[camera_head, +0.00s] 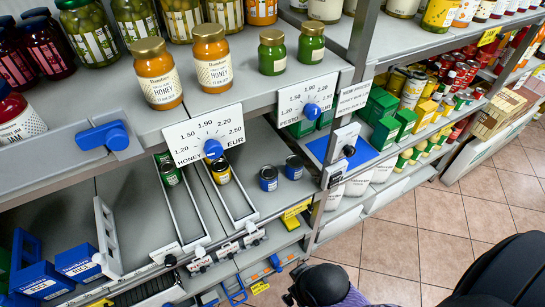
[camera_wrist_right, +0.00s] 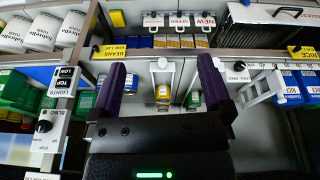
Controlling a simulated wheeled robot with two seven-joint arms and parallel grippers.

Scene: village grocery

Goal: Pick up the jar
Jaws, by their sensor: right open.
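The task does not say which jar. In the head view, two honey jars (camera_head: 157,75) (camera_head: 212,60) with gold lids stand on the upper shelf. Two green jars (camera_head: 272,53) (camera_head: 311,43) stand to their right. A red jam jar (camera_head: 18,120) is at the left edge, partly cut off. Large jars of green olives or pickles (camera_head: 88,32) stand behind. My right gripper (camera_wrist_right: 163,72) is open and empty in the wrist view, its purple fingers apart. Part of my right arm shows at the bottom of the head view. My left gripper is out of view.
Below the upper shelf, a green can (camera_head: 170,174) and a yellow can (camera_head: 220,173) sit in lanes with grey dividers. Two blue cans (camera_head: 268,178) (camera_head: 293,167) stand to their right. A price dial board (camera_head: 204,136) hangs on the shelf edge. Tiled floor (camera_head: 400,240) is clear at right.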

